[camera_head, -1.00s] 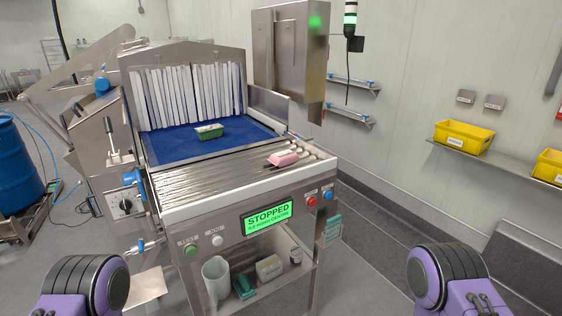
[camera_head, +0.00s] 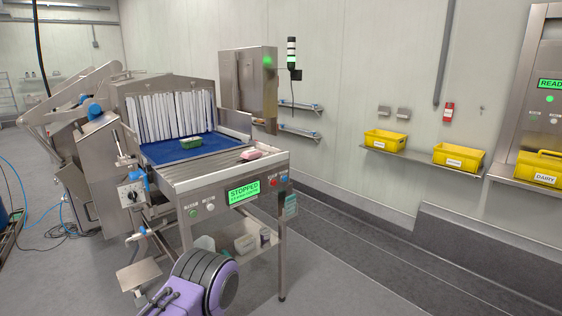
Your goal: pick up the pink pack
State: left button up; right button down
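The pink pack (camera_head: 251,155) lies on the right front part of the metal roller bed (camera_head: 205,170), close to its right edge. A green pack (camera_head: 191,143) sits farther back on the blue belt (camera_head: 163,153), in front of the white strip curtain. One purple and black arm part of mine shows at the bottom, left of centre, below the machine. Neither gripper is in view, and nothing is touching the pink pack.
The machine's front panel has a green screen (camera_head: 244,192) reading STOPPED. Yellow bins (camera_head: 385,140) stand on a wall shelf at the right. A cabinet (camera_head: 545,100) stands at the far right edge. The floor right of the machine is clear.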

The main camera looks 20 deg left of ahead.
aim_at(249, 156)
jog(key=z, duration=0.4)
jog(key=i, duration=1.95)
jog(key=u, duration=1.15)
jog(key=i, duration=0.7)
jog(key=u, duration=0.8)
